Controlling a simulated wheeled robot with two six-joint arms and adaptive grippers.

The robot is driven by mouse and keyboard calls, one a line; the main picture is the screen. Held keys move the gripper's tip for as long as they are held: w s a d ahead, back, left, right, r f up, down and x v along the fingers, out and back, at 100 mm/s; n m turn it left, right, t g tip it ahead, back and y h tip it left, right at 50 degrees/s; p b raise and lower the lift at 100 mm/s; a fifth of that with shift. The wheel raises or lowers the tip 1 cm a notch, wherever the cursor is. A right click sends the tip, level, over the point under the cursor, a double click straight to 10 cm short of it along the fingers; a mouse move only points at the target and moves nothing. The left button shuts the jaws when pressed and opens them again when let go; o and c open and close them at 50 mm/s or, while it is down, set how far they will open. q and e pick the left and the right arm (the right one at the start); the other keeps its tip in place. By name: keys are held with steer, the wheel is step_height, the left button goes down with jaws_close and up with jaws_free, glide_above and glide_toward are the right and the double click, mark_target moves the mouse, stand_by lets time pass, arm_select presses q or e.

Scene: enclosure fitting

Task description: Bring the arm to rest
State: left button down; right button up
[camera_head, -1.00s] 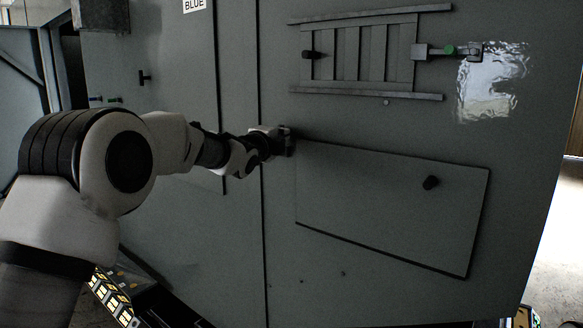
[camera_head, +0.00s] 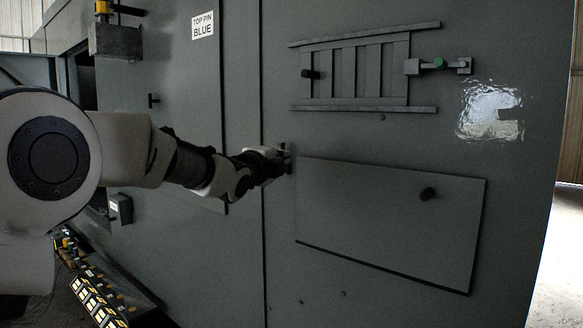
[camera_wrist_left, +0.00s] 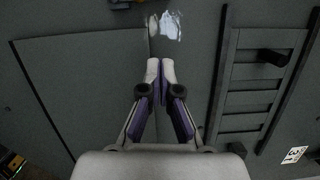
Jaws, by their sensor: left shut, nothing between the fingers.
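My left arm comes in from the left in the head view. I cannot tell whether the tips touch the wall. My right gripper is not in view.
A slatted vent (camera_head: 358,72) with a black knob lies between two rails above. A latch with a green part (camera_head: 440,63) sits at its right. Yellow-marked boxes (camera_head: 95,300) stand at lower left.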

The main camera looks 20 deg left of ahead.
arm_select(q)
step_height(320, 180, down, 30)
steer(key=g, duration=0.5)
steer(key=s+f+n+g, duration=0.15)
steer(key=s+f, duration=0.25)
steer(key=f, duration=0.4)
steer(key=s+d+f+n+g, duration=0.15)
steer(key=s+f, duration=0.25)
steer(key=f, duration=0.4)
steer(key=s+f+g, duration=0.2)
steer(key=s+f, duration=0.2)
steer(key=f, duration=0.4)
steer(key=s+f+n+g+y, duration=0.1)
steer(key=s+f+n+g, duration=0.2)
steer(key=s+f, duration=0.65)
steer(key=s+f+n+g, duration=0.3)
steer(key=s+f, duration=0.3)
steer(key=s, duration=0.6)
steer(key=s+a+n+g+y, duration=0.1)
steer(key=s+n+g, duration=0.1)
steer(key=s+n, duration=0.9)
steer(key=s, duration=0.5)
steer(key=shift+r+n, duration=0.15)
steer(key=shift+n, duration=0.25)
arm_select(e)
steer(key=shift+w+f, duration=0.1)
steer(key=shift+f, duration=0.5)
